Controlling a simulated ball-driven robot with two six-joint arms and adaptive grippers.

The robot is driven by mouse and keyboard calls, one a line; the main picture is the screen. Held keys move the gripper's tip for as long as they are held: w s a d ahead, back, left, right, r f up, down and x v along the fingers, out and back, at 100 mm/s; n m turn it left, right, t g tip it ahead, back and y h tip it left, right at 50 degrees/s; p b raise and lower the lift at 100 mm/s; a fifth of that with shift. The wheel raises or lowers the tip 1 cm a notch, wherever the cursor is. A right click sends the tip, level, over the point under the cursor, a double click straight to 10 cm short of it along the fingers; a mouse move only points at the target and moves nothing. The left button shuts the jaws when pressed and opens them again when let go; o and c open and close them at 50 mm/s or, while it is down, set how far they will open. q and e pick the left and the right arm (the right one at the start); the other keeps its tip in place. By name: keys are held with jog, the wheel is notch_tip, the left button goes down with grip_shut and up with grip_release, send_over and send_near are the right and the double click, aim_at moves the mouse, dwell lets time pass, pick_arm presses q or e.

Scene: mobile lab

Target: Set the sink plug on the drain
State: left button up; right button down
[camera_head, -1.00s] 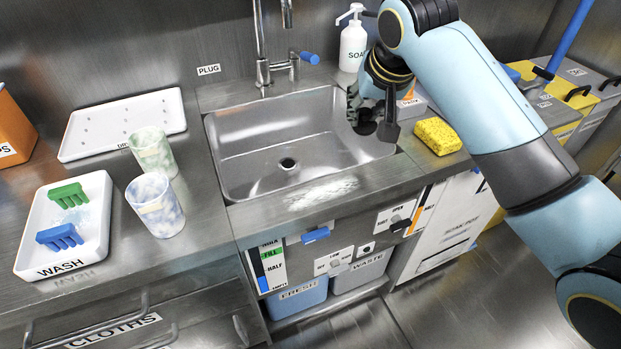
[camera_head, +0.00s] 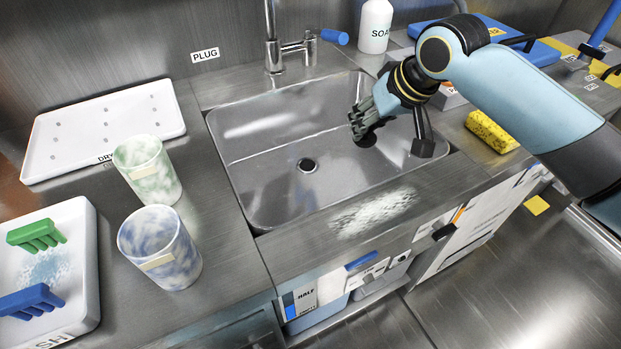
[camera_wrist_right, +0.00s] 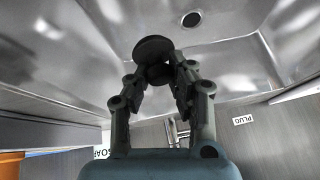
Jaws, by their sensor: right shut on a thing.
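The sink plug (camera_wrist_right: 153,47) is a dark round disc held between the fingertips of my right gripper (camera_wrist_right: 160,75) in the right wrist view. In the head view the right gripper (camera_head: 358,122) is over the right part of the steel sink basin (camera_head: 258,172), and the dark plug (camera_head: 366,139) shows just below its fingers. The drain (camera_head: 307,165) is a dark round hole in the basin floor, to the left of and apart from the plug; it also shows in the wrist view (camera_wrist_right: 191,19). My left gripper is in neither view.
The tap (camera_head: 273,45) stands behind the basin, with a soap bottle (camera_head: 375,27) to its right. A yellow sponge (camera_head: 491,131) lies right of the basin. Two cups, green (camera_head: 147,168) and blue (camera_head: 160,248), stand on the left counter. The basin around the drain is clear.

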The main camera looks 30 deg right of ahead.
jog(key=m+p, duration=0.1)
jog(key=s+r+m+p, duration=0.1)
jog(key=m, duration=0.1)
jog(key=shift+a+h, duration=0.4)
jog(key=shift+a+f+m, duration=0.15)
jog(key=shift+a+m, duration=0.05)
jog(key=shift+m, duration=0.2)
jog(key=w+a+f+b, duration=0.1)
jog(key=w+a+f, duration=0.1)
jog(key=w, duration=0.1)
jog(key=w+a+f, duration=0.2)
jog(key=w, duration=0.1)
jog(key=w+a+f+b, duration=0.1)
jog(key=w+a+f, duration=0.1)
jog(key=w+f, duration=0.1)
jog(key=shift+w+b, duration=0.2)
jog(key=shift+b, duration=0.15)
jog(key=shift+w+f, duration=0.1)
jog(key=shift+f, duration=0.05)
notch_tip(320, 180, down, 4)
jog(key=shift+b, duration=0.6)
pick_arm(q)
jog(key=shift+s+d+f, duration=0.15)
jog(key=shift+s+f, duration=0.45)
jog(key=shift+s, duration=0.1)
pick_arm(e)
jog(key=c, duration=1.2)
grip_release()
